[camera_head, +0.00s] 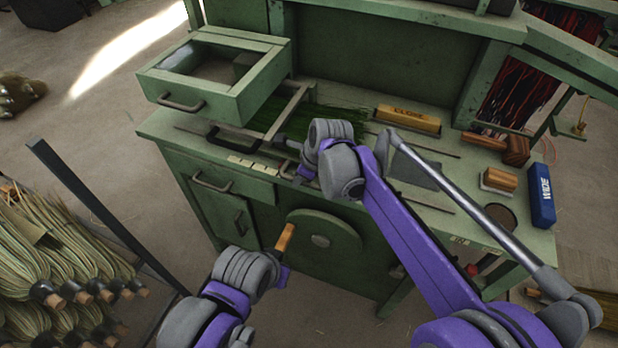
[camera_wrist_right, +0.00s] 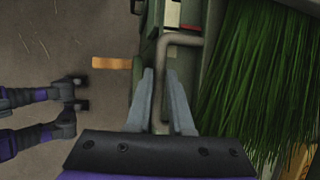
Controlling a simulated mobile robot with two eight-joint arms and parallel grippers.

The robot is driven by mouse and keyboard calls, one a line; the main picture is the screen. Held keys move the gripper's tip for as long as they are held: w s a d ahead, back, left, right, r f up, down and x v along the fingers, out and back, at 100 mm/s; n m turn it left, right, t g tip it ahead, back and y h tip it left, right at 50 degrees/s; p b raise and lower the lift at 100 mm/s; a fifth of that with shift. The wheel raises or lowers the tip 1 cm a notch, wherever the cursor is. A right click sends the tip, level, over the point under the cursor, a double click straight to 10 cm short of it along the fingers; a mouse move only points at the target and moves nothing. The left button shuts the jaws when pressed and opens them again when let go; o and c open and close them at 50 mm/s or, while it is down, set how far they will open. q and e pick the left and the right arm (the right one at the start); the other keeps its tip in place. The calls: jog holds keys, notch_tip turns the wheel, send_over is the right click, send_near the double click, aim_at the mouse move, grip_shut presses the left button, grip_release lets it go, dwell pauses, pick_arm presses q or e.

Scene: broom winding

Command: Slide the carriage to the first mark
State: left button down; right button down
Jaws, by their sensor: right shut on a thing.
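My right gripper (camera_head: 296,168) is at the front edge of the green bench, shut on a grey bent handle (camera_wrist_right: 180,40). In the right wrist view its two fingers (camera_wrist_right: 168,100) lie on either side of the handle's bar. The carriage appears to be the part bearing this handle, but my arm hides much of it. A pale strip with dark marks (camera_head: 240,162) lies on the bench's front edge, just left of my right gripper. My left gripper (camera_wrist_right: 80,94) is open and empty, apart from the wooden crank handle (camera_head: 285,238), which also shows in the wrist view (camera_wrist_right: 112,62).
Green bristles (camera_head: 335,120) lie behind my right gripper. An open drawer box (camera_head: 215,75) stands at back left. A yellow block (camera_head: 408,120), wooden blocks (camera_head: 498,181) and a blue box (camera_head: 541,196) are on the right. A broom rack (camera_head: 80,190) stands at left.

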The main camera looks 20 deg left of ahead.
dwell(0.3)
jog(key=c, duration=0.8)
grip_release()
jog(key=v, duration=1)
jog(key=shift+d+r, duration=0.15)
jog(key=shift+r, duration=0.2)
jog(key=shift+s, duration=0.1)
